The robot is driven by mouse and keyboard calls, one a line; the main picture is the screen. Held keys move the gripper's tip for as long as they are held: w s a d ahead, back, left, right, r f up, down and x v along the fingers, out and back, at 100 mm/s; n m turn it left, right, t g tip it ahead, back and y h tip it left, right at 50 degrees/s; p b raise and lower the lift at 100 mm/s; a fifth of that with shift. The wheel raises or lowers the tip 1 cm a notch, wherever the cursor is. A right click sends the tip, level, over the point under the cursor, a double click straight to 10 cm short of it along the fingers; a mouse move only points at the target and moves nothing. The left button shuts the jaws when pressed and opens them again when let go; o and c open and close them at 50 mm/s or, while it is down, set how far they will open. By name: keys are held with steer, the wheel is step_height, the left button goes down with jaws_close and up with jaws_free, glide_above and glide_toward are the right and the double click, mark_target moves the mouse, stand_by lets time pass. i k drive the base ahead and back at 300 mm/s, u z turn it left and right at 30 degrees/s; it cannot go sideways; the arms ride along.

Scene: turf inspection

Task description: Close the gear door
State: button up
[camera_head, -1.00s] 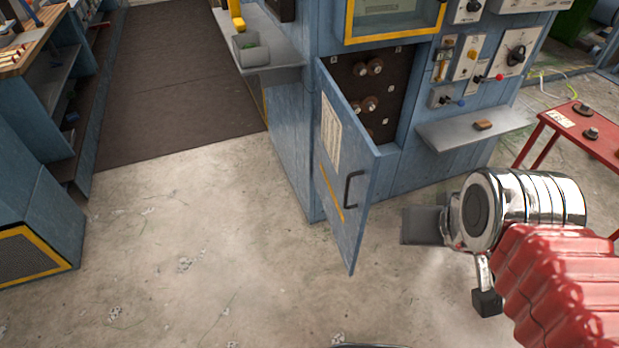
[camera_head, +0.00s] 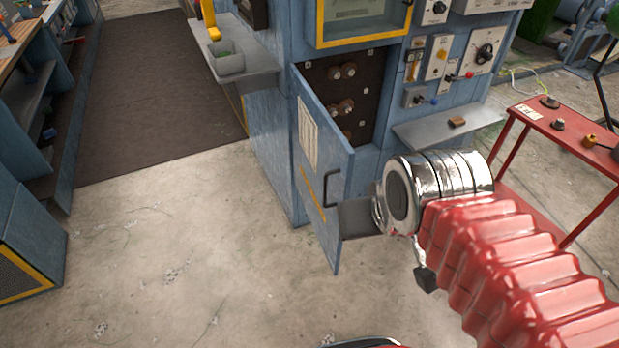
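The gear door (camera_head: 323,168) is a blue hinged panel on the lower front of a blue machine. It stands swung open toward me, with a dark handle (camera_head: 333,190) and a pale label sheet on its face. Behind it the dark gear compartment (camera_head: 370,98) shows several round gears or knobs. My gripper (camera_head: 358,218) is at the end of my red-sleeved arm, at the right of the door. Its grey plate-like end appears close to the door's lower right edge; I cannot tell whether it touches. Its fingers are not separately visible.
A red table (camera_head: 570,132) stands at the right. A left shelf (camera_head: 250,75) holds a grey bin. The concrete floor (camera_head: 180,250) in front is clear.

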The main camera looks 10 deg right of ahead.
mark_target(324, 160)
steer(key=z, duration=0.05)
steer(key=i, duration=1)
steer(key=u, duration=0.2)
steer(key=k, duration=0.5)
steer(key=u, duration=0.6)
steer(key=k, duration=0.8)
steer(key=u, duration=0.6)
steer(key=i, duration=1.45)
steer(key=u, duration=0.05)
